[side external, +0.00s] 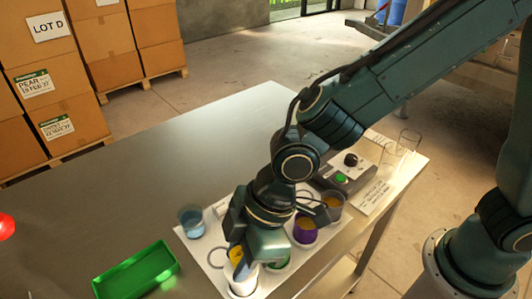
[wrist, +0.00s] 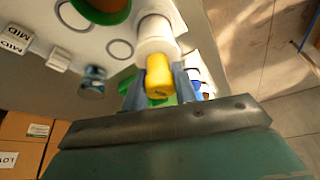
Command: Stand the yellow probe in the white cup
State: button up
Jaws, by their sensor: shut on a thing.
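The yellow probe (side external: 236,256) is between the fingers of my gripper (side external: 241,262), which is shut on it. In the wrist view the probe's yellow end (wrist: 159,78) shows between the two grey fingers (wrist: 160,88). The white cup (side external: 243,285) stands directly below my gripper on the white mat. In the wrist view the cup (wrist: 155,38) lies just beyond the probe, in line with it. The probe's lower end is hidden, so I cannot tell how far it is inside the cup.
A purple cup (side external: 305,232), an amber-filled cup (side external: 333,204) and a partly hidden green cup (side external: 281,259) stand close to the right. A blue-filled glass (side external: 191,222) and green tray (side external: 137,272) are left. A green-button box (side external: 342,178) sits behind.

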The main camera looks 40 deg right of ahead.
jog(key=shift+f, duration=0.25)
jog(key=o, duration=0.7)
jog(key=shift+o, duration=0.2)
jog(key=shift+r, duration=0.1)
jog(key=v, duration=1.1)
dwell(0.6)
dwell(0.5)
notch_tip(320, 180, up, 9)
dwell(0.9)
